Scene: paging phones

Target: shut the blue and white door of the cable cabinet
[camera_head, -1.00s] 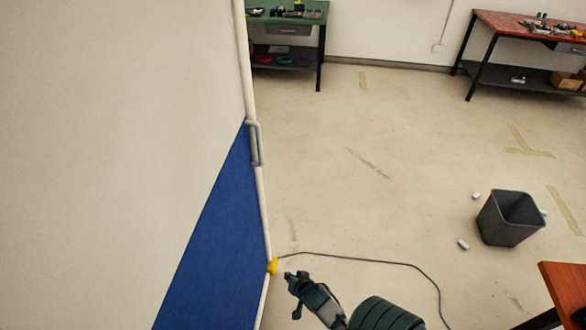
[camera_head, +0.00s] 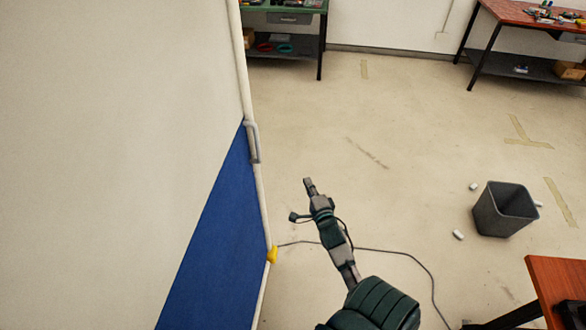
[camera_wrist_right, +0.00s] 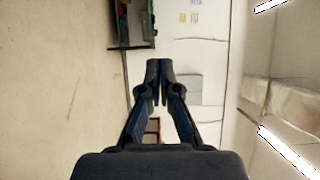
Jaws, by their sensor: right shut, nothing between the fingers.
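The blue and white door (camera_head: 215,235) fills the left of the head view, with its edge running down the picture. A grey handle (camera_head: 253,142) sits on that edge, and a yellow piece (camera_head: 272,254) is lower on it. My right gripper (camera_head: 308,183) is to the right of the door's edge, lower than the handle in the picture and apart from it. In the right wrist view its fingers (camera_wrist_right: 159,68) are together with nothing between them. My left gripper is not in view. The cabinet's inside is hidden.
A dark cable (camera_head: 400,255) lies on the floor. A grey bin (camera_head: 505,209) stands at the right with white bits beside it. A red-topped table (camera_head: 560,280) is at the lower right. A green workbench (camera_head: 285,18) and a red one (camera_head: 535,15) stand at the back.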

